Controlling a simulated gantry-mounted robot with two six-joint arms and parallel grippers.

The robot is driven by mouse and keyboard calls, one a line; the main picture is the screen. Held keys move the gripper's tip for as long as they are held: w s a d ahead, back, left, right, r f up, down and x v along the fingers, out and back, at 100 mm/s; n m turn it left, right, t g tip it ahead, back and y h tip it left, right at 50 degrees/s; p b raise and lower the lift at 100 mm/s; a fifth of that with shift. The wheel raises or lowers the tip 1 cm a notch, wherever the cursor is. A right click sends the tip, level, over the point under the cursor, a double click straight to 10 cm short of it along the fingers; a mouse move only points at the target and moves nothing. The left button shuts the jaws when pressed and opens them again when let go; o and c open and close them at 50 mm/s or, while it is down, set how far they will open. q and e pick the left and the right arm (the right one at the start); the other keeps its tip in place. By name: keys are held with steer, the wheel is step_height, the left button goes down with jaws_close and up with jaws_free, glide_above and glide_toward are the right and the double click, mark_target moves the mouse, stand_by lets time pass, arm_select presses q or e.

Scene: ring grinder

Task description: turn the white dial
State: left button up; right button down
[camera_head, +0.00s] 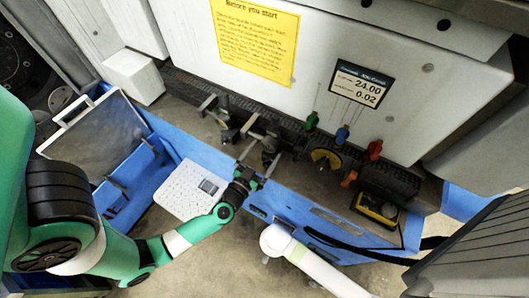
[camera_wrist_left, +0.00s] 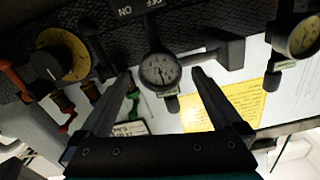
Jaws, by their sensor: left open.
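In the left wrist view, a round gauge with a white face and a dark rim (camera_wrist_left: 160,71) sits at the middle, between the fingertips of my left gripper (camera_wrist_left: 163,74). The fingers are apart, one to each side of the gauge, and hold nothing. I cannot tell how far the gauge is beyond the tips. In the head view my left gripper (camera_head: 262,163) reaches the dark rail of the machine, where the gauge faces cannot be made out. My right gripper is not in view.
A yellow dial with a black knob (camera_head: 325,158) is right of my left gripper in the head view. Green (camera_head: 312,121), blue (camera_head: 342,134) and red (camera_head: 375,148) handles stand nearby. A blue tray edge (camera_head: 285,208) runs below, with a white panel (camera_head: 182,193) at left.

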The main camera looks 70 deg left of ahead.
arm_select(q)
steer(key=shift+w+a, duration=0.25)
steer(key=shift+w, duration=0.05)
steer(key=c, duration=1.3)
steer(key=shift+c, duration=0.2)
